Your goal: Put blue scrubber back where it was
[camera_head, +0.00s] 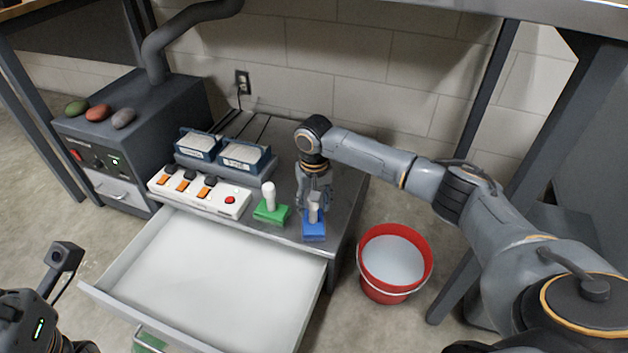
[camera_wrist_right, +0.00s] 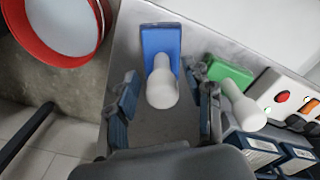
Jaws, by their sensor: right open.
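The blue scrubber (camera_head: 314,231) stands upright on the front right corner of the grey cabinet top, its blue base down and its white handle up. My right gripper (camera_head: 314,196) is above it, pointing down. In the right wrist view the scrubber's blue base (camera_wrist_right: 160,43) and white handle show, and the open fingers of my right gripper (camera_wrist_right: 163,88) are on either side of the handle, apart from it. Part of my left arm shows at the lower left of the head view; its fingers are not seen.
A green scrubber (camera_head: 270,208) stands just left of the blue one, beside a white power strip (camera_head: 199,192). Two blue boxes (camera_head: 243,157) are behind. The open white drawer (camera_head: 205,281) juts out below. A red bucket (camera_head: 395,262) stands on the floor at right.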

